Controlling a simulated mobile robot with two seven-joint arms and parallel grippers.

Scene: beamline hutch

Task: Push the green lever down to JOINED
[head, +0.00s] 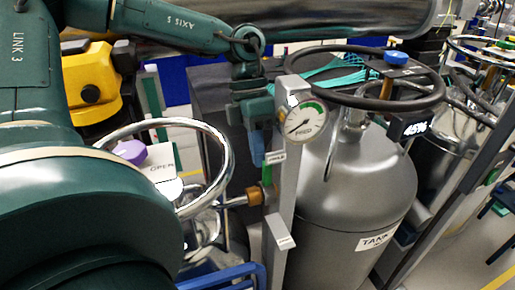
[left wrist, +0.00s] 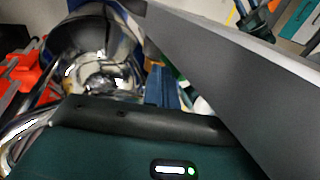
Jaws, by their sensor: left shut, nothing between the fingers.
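A small green lever (head: 267,175) sits on the left side of an upright grey post, just above a brass fitting. A small label (head: 275,158) is beside it and another label (head: 286,242) is lower on the post; their words are too small to read. My left gripper (head: 257,155) reaches down beside the post, its blue fingers shut and empty, tips just above the lever. I cannot tell whether they touch it. In the left wrist view, the blue fingers (left wrist: 160,88) are partly hidden behind my wrist. My right gripper is not in view.
A round gauge (head: 306,120) tops the grey post (head: 284,205). A grey tank (head: 350,200) with a dark ring stands close on the right. A chrome ring (head: 222,160) and purple knob (head: 130,151) are on the left. A blue frame (head: 235,275) is below.

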